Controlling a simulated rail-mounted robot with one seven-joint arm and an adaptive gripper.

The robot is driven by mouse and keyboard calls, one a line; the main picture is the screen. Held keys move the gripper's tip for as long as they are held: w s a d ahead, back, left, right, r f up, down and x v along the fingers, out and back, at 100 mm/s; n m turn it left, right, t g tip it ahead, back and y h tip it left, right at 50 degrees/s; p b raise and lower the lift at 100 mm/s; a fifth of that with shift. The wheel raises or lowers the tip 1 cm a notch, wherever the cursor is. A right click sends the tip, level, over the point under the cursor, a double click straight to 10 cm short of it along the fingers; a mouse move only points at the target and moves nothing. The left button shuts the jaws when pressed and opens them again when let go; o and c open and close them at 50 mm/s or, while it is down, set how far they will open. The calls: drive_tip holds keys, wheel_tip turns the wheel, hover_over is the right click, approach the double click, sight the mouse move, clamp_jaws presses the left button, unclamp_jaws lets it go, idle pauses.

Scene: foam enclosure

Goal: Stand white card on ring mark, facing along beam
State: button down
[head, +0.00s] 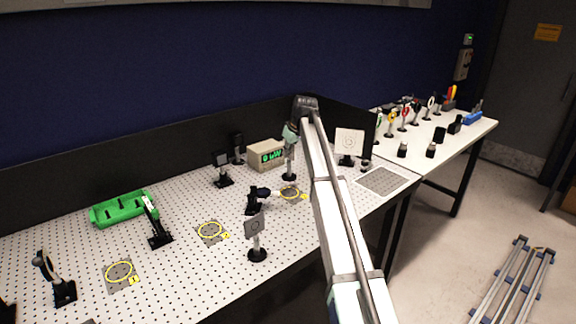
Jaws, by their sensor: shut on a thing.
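My gripper (290,140) is at the back middle of the perforated table, seen small and partly from behind the wrist. It is shut on a slim post-mounted piece (289,165) with a dark round base. The top of this piece is hidden, so I cannot tell its face. Its base appears just behind the far-right yellow ring mark (290,193); I cannot tell whether it touches the table. A white card with printed circles (350,142) stands upright on a black base right of my gripper. A greyer square card on a post (255,226) stands nearer the front.
Other yellow ring marks lie mid-table (210,231) and at left (119,271). A meter with a green display (267,154) stands behind the gripper. Black mounts (253,201) and a green tray (120,208) are to the left. A second table (470,128) holds several optics.

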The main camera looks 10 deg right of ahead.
sight(288, 167)
drive_tip(key=shift+f+p, duration=0.7)
drive_tip(key=shift+f, duration=2.8)
drive_tip(key=shift+f, duration=0.1)
drive_tip(key=c, duration=1.3)
unclamp_jaws()
drive_tip(key=b+v, duration=0.2)
drive_tip(key=v, duration=1)
drive_tip(key=shift+b, duration=0.35)
